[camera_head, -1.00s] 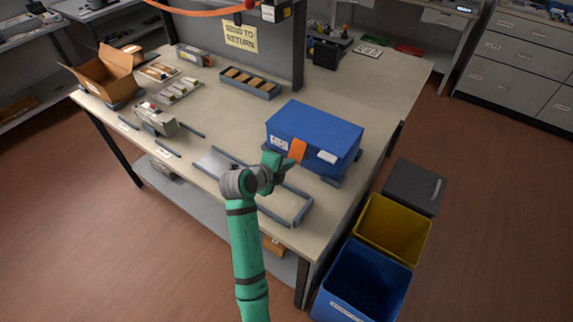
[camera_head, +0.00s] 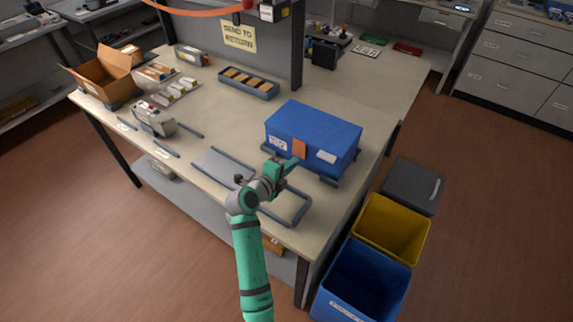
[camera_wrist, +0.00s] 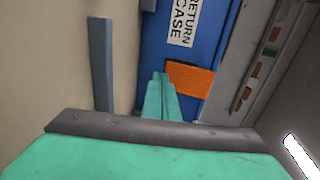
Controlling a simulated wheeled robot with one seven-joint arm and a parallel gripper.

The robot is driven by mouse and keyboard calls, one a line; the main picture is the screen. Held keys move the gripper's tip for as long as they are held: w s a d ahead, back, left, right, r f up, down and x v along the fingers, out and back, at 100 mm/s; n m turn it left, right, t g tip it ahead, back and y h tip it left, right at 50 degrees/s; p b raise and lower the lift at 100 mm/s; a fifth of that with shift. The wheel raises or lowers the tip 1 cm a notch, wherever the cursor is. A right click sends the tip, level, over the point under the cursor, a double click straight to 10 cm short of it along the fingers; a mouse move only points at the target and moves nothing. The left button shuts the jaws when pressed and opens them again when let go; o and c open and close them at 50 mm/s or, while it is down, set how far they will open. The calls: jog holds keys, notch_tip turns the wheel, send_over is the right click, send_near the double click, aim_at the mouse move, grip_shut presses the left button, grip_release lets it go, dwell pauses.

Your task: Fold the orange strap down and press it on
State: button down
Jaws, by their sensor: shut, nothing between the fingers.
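The blue case (camera_head: 325,130) stands on the right of the workbench with its lid closed. The orange strap (camera_head: 299,148) hangs down the case's front, between two white labels. It lies close to the front face. In the wrist view the strap (camera_wrist: 192,78) crosses the blue front beside the "RETURN CASE" label (camera_wrist: 183,22). My gripper (camera_head: 294,161) is shut and empty, its tips at the strap's lower end. In the wrist view the fingertips (camera_wrist: 160,76) overlap or touch the strap's left end. I cannot tell whether they press on it.
A grey-framed fixture (camera_head: 286,222) lies on the bench below my wrist. A divided tray (camera_head: 249,92), a small grey device (camera_head: 153,120) and an open cardboard box (camera_head: 105,77) stand farther left. Yellow (camera_head: 392,229) and blue (camera_head: 368,284) bins stand beside the bench. The bench centre is clear.

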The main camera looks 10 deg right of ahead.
jog(key=shift+w+d+f, duration=0.3)
jog(key=shift+w, duration=0.05)
dwell(0.5)
jog(key=shift+d+r, duration=0.1)
jog(key=shift+r, duration=0.1)
jog(key=shift+r, duration=0.65)
jog(key=shift+a, duration=0.2)
jog(key=s+a, duration=0.8)
jog(key=a, duration=0.1)
jog(key=shift+s+f, duration=0.2)
jog(key=shift+s, duration=0.05)
jog(key=shift+s+a, duration=0.3)
jog(key=shift+a, duration=0.25)
